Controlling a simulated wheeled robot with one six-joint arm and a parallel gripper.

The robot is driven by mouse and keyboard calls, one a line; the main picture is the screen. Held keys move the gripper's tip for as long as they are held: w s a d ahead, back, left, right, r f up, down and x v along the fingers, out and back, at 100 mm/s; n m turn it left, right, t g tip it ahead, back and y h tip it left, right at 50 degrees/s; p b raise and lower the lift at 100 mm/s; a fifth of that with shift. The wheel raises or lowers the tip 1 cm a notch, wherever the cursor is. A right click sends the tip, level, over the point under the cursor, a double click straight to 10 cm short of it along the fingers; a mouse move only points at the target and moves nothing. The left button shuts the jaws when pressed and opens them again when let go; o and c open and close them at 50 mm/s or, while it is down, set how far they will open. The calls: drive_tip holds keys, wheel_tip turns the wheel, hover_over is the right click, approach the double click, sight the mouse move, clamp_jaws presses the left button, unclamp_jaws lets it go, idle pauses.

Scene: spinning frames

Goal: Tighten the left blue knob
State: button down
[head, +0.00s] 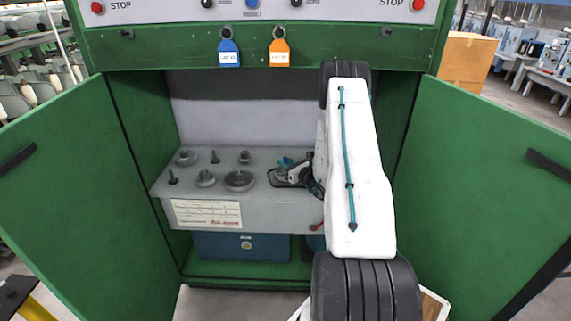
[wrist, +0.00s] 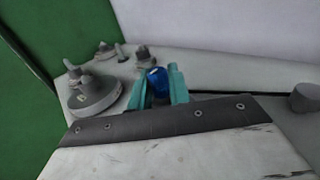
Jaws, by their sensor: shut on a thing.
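A small blue knob (wrist: 155,80) shows in the wrist view between the two teal fingertips of my gripper (wrist: 158,86). The fingers are shut on it from both sides, and they hide part of it. In the head view my gripper (head: 290,168) is low over the grey deck inside the open green cabinet, at the right part of the deck. There my arm and fingers hide most of the knob. I see no second blue knob, and I cannot tell how tight this one is.
Several grey weights stand on the deck (head: 258,208), including a large round one (head: 240,181) left of my gripper. Open green doors (head: 70,190) flank the cabinet. A blue box (head: 240,247) sits below the deck. Blue (head: 229,52) and orange (head: 279,52) tags hang above.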

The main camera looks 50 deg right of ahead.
drive_tip(key=c, duration=1.4)
unclamp_jaws()
drive_tip(key=shift+o, duration=0.2)
drive_tip(key=shift+s, duration=0.15)
drive_tip(key=s, duration=0.7)
drive_tip(key=shift+s+a, duration=0.3)
drive_tip(key=shift+a, duration=0.05)
